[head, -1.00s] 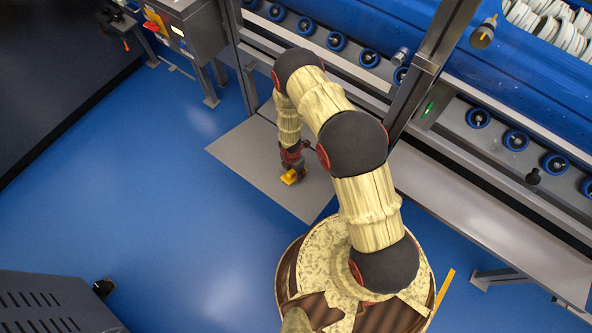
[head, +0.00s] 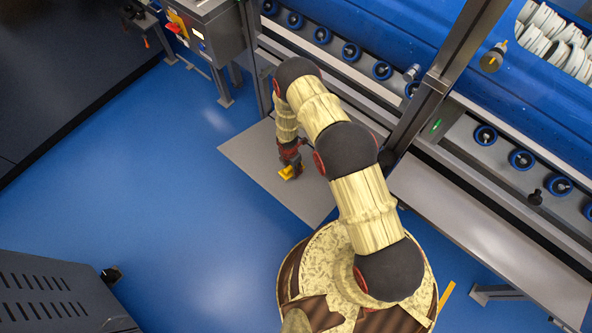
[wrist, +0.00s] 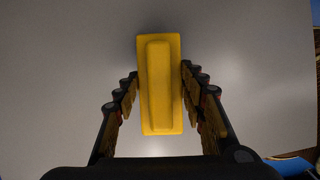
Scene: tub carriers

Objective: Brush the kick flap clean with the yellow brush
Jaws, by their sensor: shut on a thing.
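The yellow brush (wrist: 160,85) is held lengthwise between the two fingers of my gripper (wrist: 160,95) in the wrist view. In the head view my gripper (head: 291,168) points down with the yellow brush (head: 287,173) below it, over the left part of a grey metal flap. The flap (head: 255,160) is a flat plate low along the front of the machine, and it fills most of the wrist view behind the brush (wrist: 60,90). I cannot tell whether the bristles touch the plate. No dirt can be made out on the visible surface.
A dark post (head: 440,90) rises beside my arm. Another grey panel (head: 480,230) lies to the right. A control box (head: 205,30) stands at upper left and a grey cabinet (head: 55,295) at lower left. Blue floor (head: 150,210) is clear between.

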